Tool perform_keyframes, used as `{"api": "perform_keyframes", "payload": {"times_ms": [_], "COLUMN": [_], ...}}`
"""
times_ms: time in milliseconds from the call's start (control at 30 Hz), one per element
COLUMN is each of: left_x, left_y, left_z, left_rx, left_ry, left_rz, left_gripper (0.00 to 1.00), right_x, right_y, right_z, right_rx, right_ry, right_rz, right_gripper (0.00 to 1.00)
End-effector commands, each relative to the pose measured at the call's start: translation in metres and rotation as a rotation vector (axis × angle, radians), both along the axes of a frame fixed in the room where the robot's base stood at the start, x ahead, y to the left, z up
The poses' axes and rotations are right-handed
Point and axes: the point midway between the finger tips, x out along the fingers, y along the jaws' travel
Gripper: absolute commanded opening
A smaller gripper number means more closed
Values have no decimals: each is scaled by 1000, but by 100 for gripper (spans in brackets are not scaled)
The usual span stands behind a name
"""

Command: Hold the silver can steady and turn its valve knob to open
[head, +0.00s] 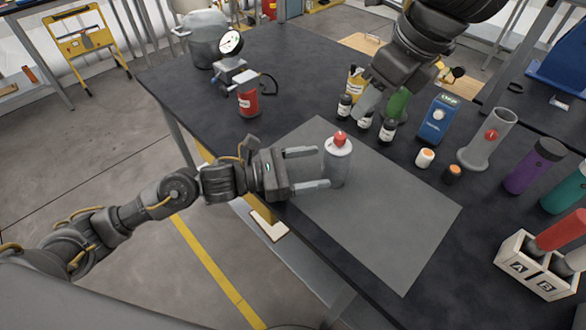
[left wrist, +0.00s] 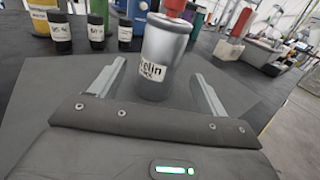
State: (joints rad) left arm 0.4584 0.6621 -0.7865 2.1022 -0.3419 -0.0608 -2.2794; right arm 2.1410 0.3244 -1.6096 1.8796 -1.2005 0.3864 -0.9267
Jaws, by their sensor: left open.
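The silver can (head: 338,165) stands upright on the grey mat (head: 400,215). Its red valve knob (head: 340,138) sits on top. My left gripper (head: 321,168) is open, low at the can's left side, with its fingers pointing at the can. In the left wrist view the can (left wrist: 168,50) stands ahead between the two spread fingers, with a clear gap on each side; its label faces me and the knob (left wrist: 174,7) is cut by the top edge. My right gripper (head: 372,92) hangs over the bottles behind the can; its opening is unclear.
Small dark bottles (head: 388,130), a blue box (head: 438,118) and a grey cylinder (head: 487,140) stand behind the mat. A red can (head: 249,99) and a gauge (head: 230,44) are at the back left. A crate marked A and B (head: 535,265) is at right. The front mat is clear.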

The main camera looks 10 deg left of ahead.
Motion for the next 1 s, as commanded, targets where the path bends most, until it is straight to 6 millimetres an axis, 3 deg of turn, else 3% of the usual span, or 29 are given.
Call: {"api": "perform_keyframes", "payload": {"times_ms": [100, 300, 767, 1000], "left_x": [9, 19, 23, 23], "left_y": [-21, -44, -54, -54], "left_z": [1, 1, 0, 0], "left_rx": [-3, -2, 0, 0], "left_ry": [0, 0, 0, 1], "left_rz": [-1, 0, 1, 1], "left_gripper": [75, 75, 75, 44], "right_x": [0, 0, 0, 0], "right_y": [0, 0, 0, 0], "right_z": [0, 0, 0, 0], "right_rx": [0, 0, 0, 0], "right_ry": [0, 0, 0, 0], "right_rz": [0, 0, 0, 0], "right_gripper": [36, 36, 36, 36]}}
